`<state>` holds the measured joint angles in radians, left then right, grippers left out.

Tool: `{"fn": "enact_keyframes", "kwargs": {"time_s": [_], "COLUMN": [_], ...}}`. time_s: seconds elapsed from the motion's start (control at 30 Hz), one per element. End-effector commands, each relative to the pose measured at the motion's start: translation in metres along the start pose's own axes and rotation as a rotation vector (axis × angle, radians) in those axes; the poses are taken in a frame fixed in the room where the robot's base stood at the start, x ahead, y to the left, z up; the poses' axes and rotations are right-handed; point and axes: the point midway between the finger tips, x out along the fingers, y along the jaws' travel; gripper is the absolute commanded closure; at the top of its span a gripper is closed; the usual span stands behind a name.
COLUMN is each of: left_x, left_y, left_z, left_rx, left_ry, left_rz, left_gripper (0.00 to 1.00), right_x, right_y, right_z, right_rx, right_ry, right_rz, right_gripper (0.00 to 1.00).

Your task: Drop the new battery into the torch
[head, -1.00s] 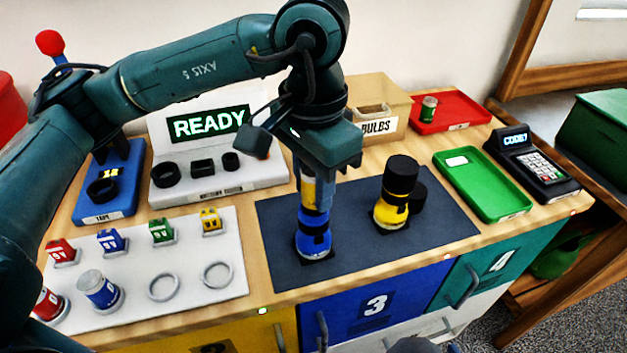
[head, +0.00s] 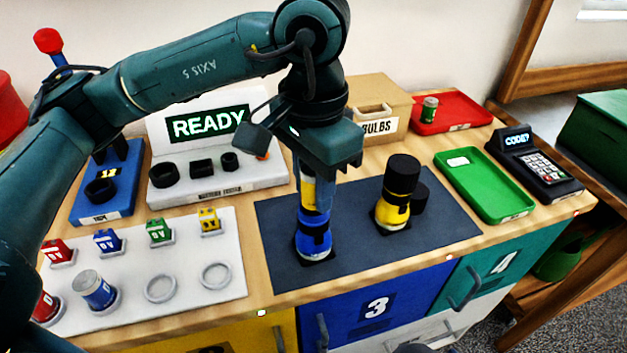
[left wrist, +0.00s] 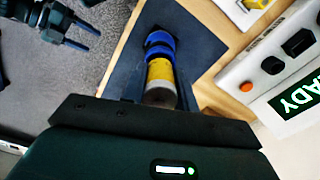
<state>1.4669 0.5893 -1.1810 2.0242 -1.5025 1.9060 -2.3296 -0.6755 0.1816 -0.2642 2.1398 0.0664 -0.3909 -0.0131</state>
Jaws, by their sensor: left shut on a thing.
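The blue torch (head: 313,243) stands upright and open on the dark mat (head: 280,262); it also shows in the left wrist view (left wrist: 158,42). My left gripper (head: 318,190) points down over it, shut on a yellow battery (head: 308,192) with a grey end. The battery (left wrist: 160,72) is upright and in line with the torch. Its lower end is at the torch's mouth; I cannot tell how far inside it is. The fingers hide part of it. My right gripper (left wrist: 88,38) is off to the side over the floor, open and empty.
A yellow torch (head: 393,210) with a black head stands right on the mat, with a black cap (head: 419,197) beside it. A white board (head: 190,300) with batteries and ring holders lies left. A green tray (head: 480,190) and a keypad (head: 540,170) are at the right.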

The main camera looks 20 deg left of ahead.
Motion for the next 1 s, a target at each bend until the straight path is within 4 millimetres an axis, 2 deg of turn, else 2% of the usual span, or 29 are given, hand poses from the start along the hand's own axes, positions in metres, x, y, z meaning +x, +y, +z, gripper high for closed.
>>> {"fn": "enact_keyframes", "kwargs": {"time_s": [1.0], "left_x": [0.0014], "left_y": [0.0000], "left_z": [0.0000], "left_rx": [0.000], "left_ry": [0.001], "left_rz": [0.000], "left_gripper": [1.00], "right_x": [0.0049], "right_y": [0.0022], "right_z": [0.0056], "right_rx": [-0.003], "right_ry": [0.005], "right_rz": [0.002], "right_gripper": [0.35]}}
